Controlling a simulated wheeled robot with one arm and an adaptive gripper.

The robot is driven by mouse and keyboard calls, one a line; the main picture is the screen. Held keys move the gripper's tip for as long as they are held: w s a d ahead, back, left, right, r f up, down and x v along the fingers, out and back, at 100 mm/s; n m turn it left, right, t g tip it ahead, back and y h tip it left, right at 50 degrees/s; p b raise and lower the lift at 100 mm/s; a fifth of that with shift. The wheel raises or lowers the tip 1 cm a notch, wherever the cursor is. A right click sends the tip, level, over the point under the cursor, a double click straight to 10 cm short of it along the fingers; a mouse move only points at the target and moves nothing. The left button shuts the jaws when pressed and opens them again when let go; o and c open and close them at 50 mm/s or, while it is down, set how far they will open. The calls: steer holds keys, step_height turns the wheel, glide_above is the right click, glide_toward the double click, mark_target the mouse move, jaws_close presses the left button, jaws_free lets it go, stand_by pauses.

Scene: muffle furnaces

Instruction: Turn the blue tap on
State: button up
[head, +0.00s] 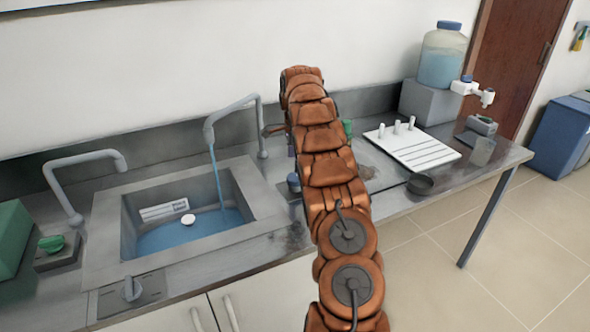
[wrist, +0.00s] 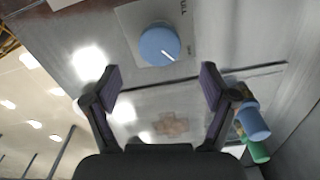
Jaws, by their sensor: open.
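The blue tap is a round blue knob (wrist: 160,45) with a white pointer line, on a light plate (wrist: 128,22) with partly readable lettering. In the head view the blue knob (head: 293,183) shows on the counter just left of my arm. My gripper (wrist: 160,84) is open and empty, with its two dark fingers spread. In the wrist view the knob lies beyond the fingertips, roughly centred between them, with no visible contact. In the head view my arm hides the gripper. Water runs from the right-hand faucet (head: 236,107) into the sink (head: 265,195).
A second faucet (head: 83,160) and a green knob (head: 52,243) are at the left. Blue (wrist: 254,121) and green (wrist: 259,151) items stand beside my right finger.

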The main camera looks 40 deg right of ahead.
mark_target(289, 180)
steer(key=shift+a+r, duration=0.1)
steer(key=shift+r, duration=0.8)
steer(key=s+a+r+n, duration=0.3)
steer(key=a, duration=0.5)
steer(key=s+a+r+n, duration=0.3)
steer(key=a+n, duration=0.1)
steer(key=a, duration=0.4)
steer(key=s+a+r+n+g, duration=0.1)
steer(key=s+a+r+n, duration=0.2)
steer(key=a, duration=0.6)
steer(key=shift+s+n+b, duration=0.3)
steer(key=shift+s+b, duration=0.05)
steer(key=shift+s, duration=0.1)
steer(key=shift+r, duration=0.1)
